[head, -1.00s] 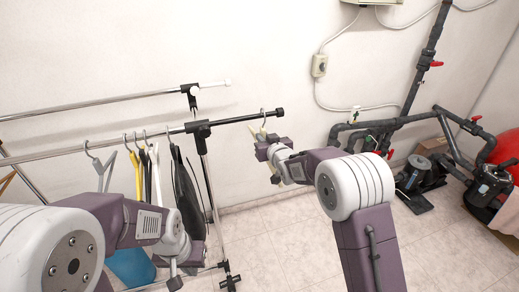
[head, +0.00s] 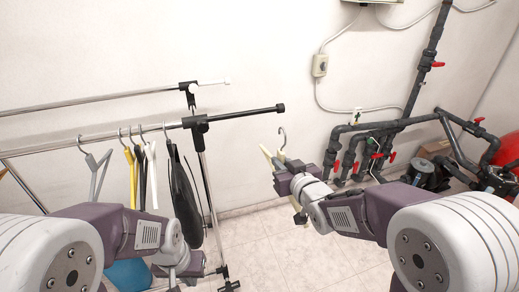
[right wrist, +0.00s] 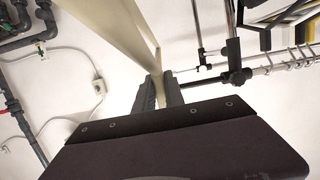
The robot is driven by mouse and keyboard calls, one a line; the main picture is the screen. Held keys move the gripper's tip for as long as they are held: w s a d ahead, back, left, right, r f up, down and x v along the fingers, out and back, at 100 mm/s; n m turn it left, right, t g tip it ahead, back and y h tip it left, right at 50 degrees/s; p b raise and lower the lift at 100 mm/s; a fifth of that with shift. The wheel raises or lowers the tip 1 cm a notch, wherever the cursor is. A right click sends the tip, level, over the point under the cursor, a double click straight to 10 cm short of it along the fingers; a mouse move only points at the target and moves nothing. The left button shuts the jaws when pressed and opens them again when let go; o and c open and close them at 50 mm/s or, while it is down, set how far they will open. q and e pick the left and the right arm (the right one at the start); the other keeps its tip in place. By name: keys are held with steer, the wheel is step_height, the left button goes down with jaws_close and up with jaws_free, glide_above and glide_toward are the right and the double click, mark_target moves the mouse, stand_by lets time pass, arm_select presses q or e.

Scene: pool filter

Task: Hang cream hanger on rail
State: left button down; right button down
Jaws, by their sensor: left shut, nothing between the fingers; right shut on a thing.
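The cream hanger (head: 268,157) is held by my right gripper (head: 284,174) in the head view. Its metal hook (head: 282,138) points up, clear of the rail. In the right wrist view my shut fingers (right wrist: 160,90) grip the cream hanger (right wrist: 112,30). The front rail (head: 240,117) ends in a black cap (head: 280,108), just above and left of the hook. It also shows in the right wrist view (right wrist: 278,65). My left gripper (head: 174,276) is low in front of the rack, shut and empty, partly hidden by its own wrist.
Several hangers, including a grey one (head: 95,170), a yellow one (head: 134,175) and a black one (head: 183,190), hang on the front rail. A second rail (head: 90,102) runs behind. Dark pipes (head: 400,125) with red valves stand at right. Floor between is clear.

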steer(key=s, duration=0.2)
steer(key=s+d+b, duration=0.1)
steer(key=s, duration=0.2)
steer(key=shift+s+d+f+b, duration=0.1)
steer(key=shift+s+d+b, duration=0.2)
steer(key=shift+s+d, duration=0.1)
steer(key=s+b, duration=0.1)
steer(key=b, duration=0.2)
steer(key=shift+s+d+f, duration=0.15)
steer(key=shift+s+d, duration=0.15)
steer(key=shift+s, duration=0.1)
steer(key=shift+s+d, duration=0.1)
steer(key=shift+s, duration=0.15)
steer(key=shift+r, duration=0.25)
